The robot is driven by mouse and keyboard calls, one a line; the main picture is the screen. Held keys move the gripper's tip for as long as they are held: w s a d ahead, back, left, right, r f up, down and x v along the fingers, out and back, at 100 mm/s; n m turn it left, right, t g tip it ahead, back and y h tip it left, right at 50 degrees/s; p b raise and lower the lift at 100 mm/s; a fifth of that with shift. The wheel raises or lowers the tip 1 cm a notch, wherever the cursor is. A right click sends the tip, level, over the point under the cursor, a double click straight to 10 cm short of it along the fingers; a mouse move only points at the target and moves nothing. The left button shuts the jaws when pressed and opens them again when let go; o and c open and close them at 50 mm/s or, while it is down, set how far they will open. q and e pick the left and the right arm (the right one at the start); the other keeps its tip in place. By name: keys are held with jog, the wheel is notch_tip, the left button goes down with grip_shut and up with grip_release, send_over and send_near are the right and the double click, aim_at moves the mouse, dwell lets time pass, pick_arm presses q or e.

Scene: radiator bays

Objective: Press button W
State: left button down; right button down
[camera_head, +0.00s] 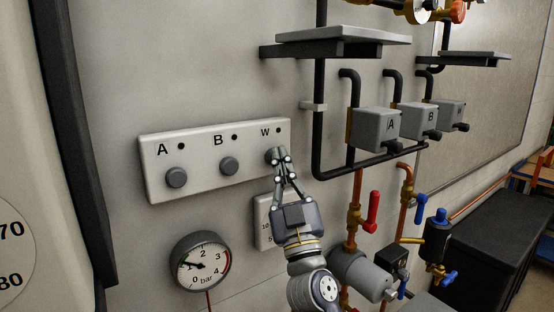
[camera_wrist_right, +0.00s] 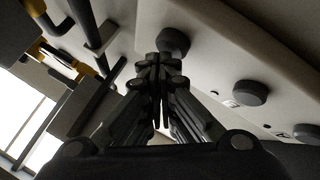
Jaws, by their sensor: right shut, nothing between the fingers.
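A white panel (camera_head: 205,180) on the wall carries three round grey buttons labelled A, B and W, each with a small dark dot by its letter. Button W (camera_head: 270,156) is at the panel's right end, partly hidden behind my right gripper (camera_head: 278,152). The gripper is shut and empty, its fingertips at the button. In the right wrist view, button W (camera_wrist_right: 173,42) shows just beyond the closed fingertips (camera_wrist_right: 163,62). I cannot tell whether they touch. Button B (camera_head: 229,166) and button A (camera_head: 176,177) are to the left. My left gripper is not in view.
A pressure gauge (camera_head: 201,261) hangs below the panel. Right of my arm are black pipes, grey boxes marked A (camera_head: 378,129) and B, a red-handled valve (camera_head: 372,212) and a grey cylinder (camera_head: 362,273). A grey shelf (camera_head: 342,37) juts out above.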

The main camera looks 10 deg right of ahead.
jog(key=shift+w, duration=0.1)
dwell(0.3)
jog(key=shift+w+a+b, duration=0.15)
jog(key=shift+w+b, duration=0.15)
jog(key=shift+s, duration=0.4)
dwell(0.3)
jog(key=s+d+p, duration=0.2)
jog(key=s, duration=0.3)
jog(key=shift+s+d+p, duration=0.15)
jog(key=shift+s+p, duration=0.15)
